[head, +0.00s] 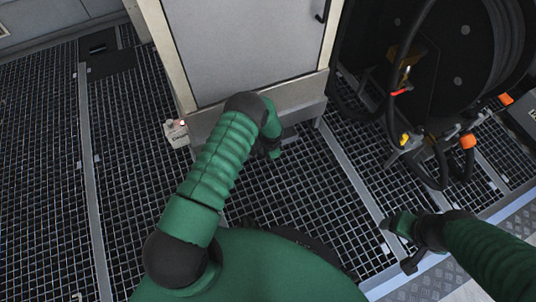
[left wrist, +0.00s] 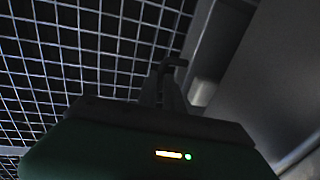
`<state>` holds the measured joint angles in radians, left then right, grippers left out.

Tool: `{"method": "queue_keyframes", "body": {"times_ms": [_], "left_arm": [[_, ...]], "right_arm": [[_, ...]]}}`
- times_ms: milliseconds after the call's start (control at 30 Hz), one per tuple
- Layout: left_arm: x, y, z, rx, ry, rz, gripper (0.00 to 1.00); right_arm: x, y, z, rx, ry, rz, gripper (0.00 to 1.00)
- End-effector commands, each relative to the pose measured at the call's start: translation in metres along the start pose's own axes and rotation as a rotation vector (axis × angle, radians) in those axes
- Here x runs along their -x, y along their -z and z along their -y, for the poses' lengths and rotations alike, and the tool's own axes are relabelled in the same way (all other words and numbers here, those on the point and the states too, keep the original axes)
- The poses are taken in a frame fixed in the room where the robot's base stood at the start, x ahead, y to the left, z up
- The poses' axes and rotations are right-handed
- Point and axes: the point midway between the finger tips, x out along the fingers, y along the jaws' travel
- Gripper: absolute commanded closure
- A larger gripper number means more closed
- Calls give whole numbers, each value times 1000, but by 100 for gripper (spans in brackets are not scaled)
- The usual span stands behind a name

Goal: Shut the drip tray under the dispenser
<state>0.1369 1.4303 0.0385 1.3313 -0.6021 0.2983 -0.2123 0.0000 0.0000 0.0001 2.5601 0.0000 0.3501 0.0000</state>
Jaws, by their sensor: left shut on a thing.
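The dispenser (head: 235,50) is a tall grey cabinet with a pale frame at the top middle of the head view. A grey metal drip tray (head: 305,110) shows low at its base, partly hidden behind my left arm. My left gripper (head: 270,151) is at the front of the tray, shut on it; the grip itself is mostly hidden by my wrist. In the left wrist view, the dark fingers (left wrist: 166,85) meet near a small hooked end, beside a grey surface. How far out the tray stands, I cannot tell. My right gripper (head: 398,245) is open and empty at the lower right.
A small white box or sign with a lit red light (head: 177,132) stands at the dispenser's left corner. A hose reel (head: 460,55) with hanging hoses and orange-tipped nozzles stands at the right. The grating floor (head: 130,190) is clear at the left and in front.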

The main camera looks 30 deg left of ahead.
Motion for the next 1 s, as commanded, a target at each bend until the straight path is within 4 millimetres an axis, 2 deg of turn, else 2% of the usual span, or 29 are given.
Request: {"method": "queue_keyframes", "body": {"times_ms": [167,200,333,667,767,1000], "left_arm": [[0,0,-1,0,-1,0,100],[0,0,-1,0,-1,1,85],[0,0,-1,0,-1,1,68],[3,0,0,0,-1,0,67],[18,0,0,-2,-1,0,67],[88,1,2,-2,0,0,67]], "right_arm": [[0,0,0,0,0,0,29],[0,0,0,0,0,0,29],[0,0,0,0,0,0,29],[2,1,0,0,0,0,29],[13,3,0,0,0,0,29],[58,14,0,0,0,0,29]]}}
